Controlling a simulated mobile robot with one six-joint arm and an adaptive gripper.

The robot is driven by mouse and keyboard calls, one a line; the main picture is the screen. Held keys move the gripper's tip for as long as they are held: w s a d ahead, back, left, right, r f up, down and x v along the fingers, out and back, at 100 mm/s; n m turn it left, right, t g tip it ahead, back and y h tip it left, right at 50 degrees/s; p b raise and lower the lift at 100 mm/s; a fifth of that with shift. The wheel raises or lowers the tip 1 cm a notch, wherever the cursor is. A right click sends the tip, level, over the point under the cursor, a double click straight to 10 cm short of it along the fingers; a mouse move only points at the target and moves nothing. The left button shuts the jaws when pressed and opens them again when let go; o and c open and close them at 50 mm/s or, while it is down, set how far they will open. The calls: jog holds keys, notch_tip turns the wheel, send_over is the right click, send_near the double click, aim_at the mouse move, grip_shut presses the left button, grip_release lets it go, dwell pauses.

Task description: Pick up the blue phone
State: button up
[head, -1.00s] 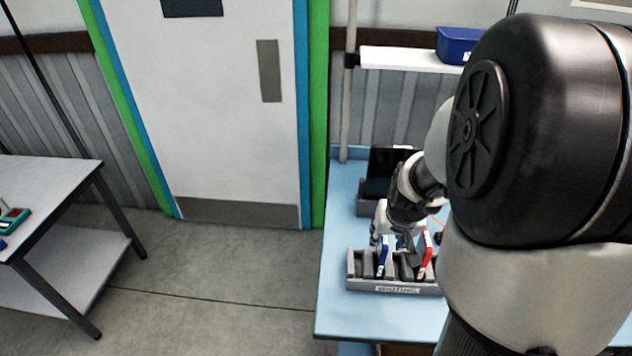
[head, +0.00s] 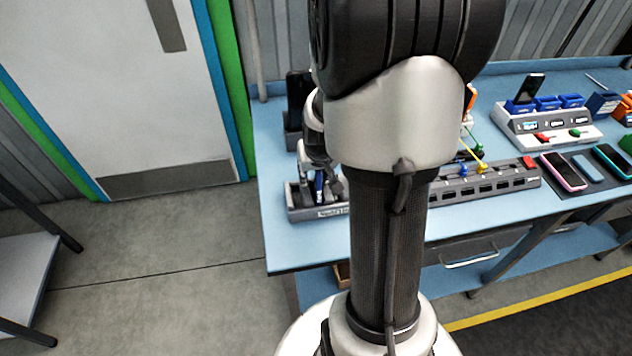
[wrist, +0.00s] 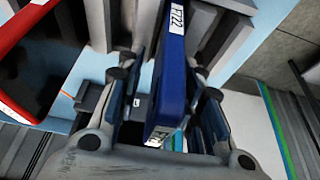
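The blue phone (wrist: 171,85) stands on edge in the slotted grey rack (wrist: 240,38), with a white number label on its narrow side. In the head view the blue phone (head: 319,188) is a thin blue strip in the grey rack (head: 298,212), partly covered by my arm. My gripper (wrist: 168,75) is open, its two fingers on either side of the phone. A gap seems to show between each finger and the phone. In the head view the fingertips are largely hidden.
A red phone (wrist: 22,55) stands left of my gripper in the wrist view. On the blue bench (head: 285,255), a grey holder (head: 505,182), a white charging station (head: 560,130) and several flat phones lie right of my arm. A dark screen (head: 297,92) stands behind the rack.

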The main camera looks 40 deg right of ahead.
grip_shut()
dwell(0.4)
